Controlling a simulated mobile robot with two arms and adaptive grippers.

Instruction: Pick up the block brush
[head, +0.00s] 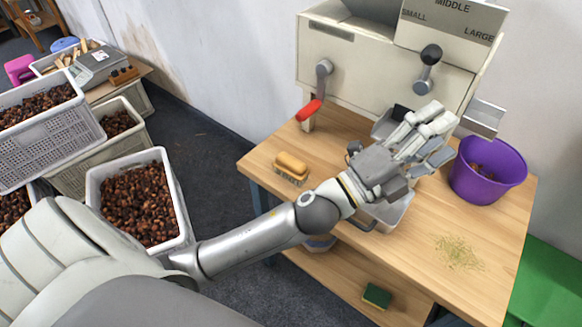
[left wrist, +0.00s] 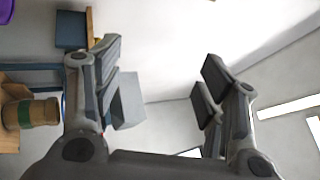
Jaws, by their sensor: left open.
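The block brush (head: 291,166), with a rounded yellow-tan wooden back and pale bristles below, lies bristles down near the left edge of the wooden table (head: 497,245). My left gripper (head: 437,133) is to the right of the brush, above the table and in front of the machine's outlet, well apart from the brush. In the left wrist view my left gripper (left wrist: 160,78) has its fingers spread with nothing between them. The brush cannot be made out in that view. My right gripper is not in view.
A sorting machine (head: 350,60) with a red-handled lever stands at the table's back. A purple bucket (head: 488,172) is at the right, and a metal pan (head: 388,213) lies under my arm. A green-yellow sponge (head: 377,296) is on the lower shelf. Chestnut crates (head: 172,158) stand left.

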